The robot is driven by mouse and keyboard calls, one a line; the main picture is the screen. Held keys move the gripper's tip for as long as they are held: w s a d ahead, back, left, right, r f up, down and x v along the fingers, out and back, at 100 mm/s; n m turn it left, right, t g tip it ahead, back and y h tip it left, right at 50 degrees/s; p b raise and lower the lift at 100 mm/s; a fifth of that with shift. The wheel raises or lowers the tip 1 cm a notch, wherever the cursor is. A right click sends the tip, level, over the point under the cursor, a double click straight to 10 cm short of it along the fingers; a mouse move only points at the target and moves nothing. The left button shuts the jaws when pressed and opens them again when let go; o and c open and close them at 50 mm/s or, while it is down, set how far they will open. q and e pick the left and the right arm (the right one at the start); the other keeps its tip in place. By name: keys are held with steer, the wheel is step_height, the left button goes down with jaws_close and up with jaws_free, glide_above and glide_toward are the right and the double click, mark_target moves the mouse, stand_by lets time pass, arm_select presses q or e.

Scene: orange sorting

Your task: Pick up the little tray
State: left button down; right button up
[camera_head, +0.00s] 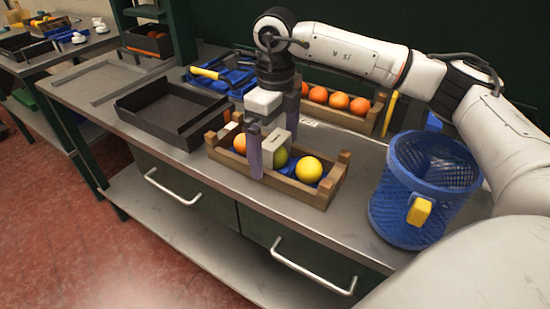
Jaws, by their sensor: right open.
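A black, shallow, open tray (133,102) lies empty on the grey metal worktop, left of centre. To its right stands a small wooden crate (262,182) with an orange (240,144), a yellow fruit (308,170) and a greenish fruit (281,158) on a blue lining. My right gripper (275,136) points down over the crate, its fingers apart. A pale block (270,150) shows between the fingers; I cannot tell whether they touch it. The gripper hides part of the crate and its contents. My left gripper is not in view.
A blue mesh basket (408,205) with a yellow handle stands right of the crate. Behind are another wooden crate (366,121) of oranges and a blue container (240,76) with a yellow-handled tool (208,73). The worktop's front edge is close to the crate.

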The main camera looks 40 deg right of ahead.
steer(key=shift+f, duration=1.25)
steer(key=shift+r, duration=0.1)
steer(key=c, duration=1.2)
